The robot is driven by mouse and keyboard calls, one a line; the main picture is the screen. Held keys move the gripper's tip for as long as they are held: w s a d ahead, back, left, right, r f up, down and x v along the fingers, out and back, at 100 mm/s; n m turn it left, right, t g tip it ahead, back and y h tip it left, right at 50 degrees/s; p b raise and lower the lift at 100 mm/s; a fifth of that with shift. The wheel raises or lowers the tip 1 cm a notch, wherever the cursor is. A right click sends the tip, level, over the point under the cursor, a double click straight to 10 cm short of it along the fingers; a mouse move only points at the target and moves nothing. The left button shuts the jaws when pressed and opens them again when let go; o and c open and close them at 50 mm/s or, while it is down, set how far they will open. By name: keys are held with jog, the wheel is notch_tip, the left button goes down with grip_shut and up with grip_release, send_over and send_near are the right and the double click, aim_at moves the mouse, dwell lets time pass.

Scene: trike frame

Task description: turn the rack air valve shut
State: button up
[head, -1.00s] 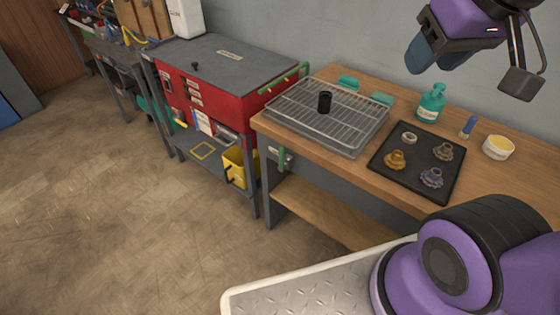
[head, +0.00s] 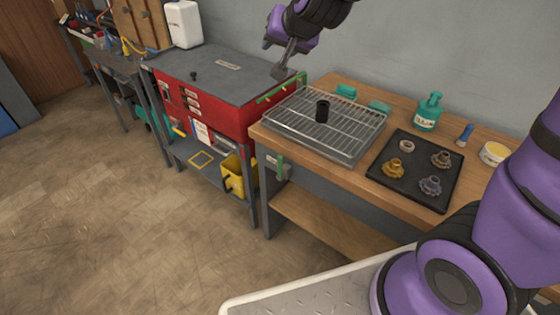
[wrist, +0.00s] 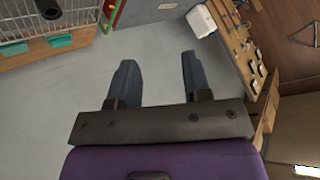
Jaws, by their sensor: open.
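A green lever (head: 280,167) hangs upright at the front left corner of the wooden bench, by a small grey fitting; it looks like the rack air valve handle. Its exact valve body is too small to make out. My gripper (head: 269,43) is high above the red cabinet's right end, well above and behind the lever and apart from it. In the wrist view my gripper (wrist: 156,75) has its two fingers spread wide with nothing between them. The lever is not clearly seen in the wrist view.
A wire rack (head: 340,118) with a black cylinder (head: 322,110) sits on the bench (head: 315,180). A dark tray (head: 405,190) holds several gears. The red cabinet (head: 235,117) has a green bar (head: 280,89). A yellow bin (head: 232,178) stands on its lower shelf. Floor is clear in front.

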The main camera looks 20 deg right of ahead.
jog(key=w+a+f+m+t+h, duration=0.1)
jog(key=w+a+f+m+h, duration=0.2)
jog(key=w+f, duration=0.65)
jog(key=m+t+h, duration=0.2)
jog(key=h, duration=1)
send_near(279, 162)
jog(key=x, duration=1.1)
jog(key=shift+w+f, duration=0.1)
grip_shut()
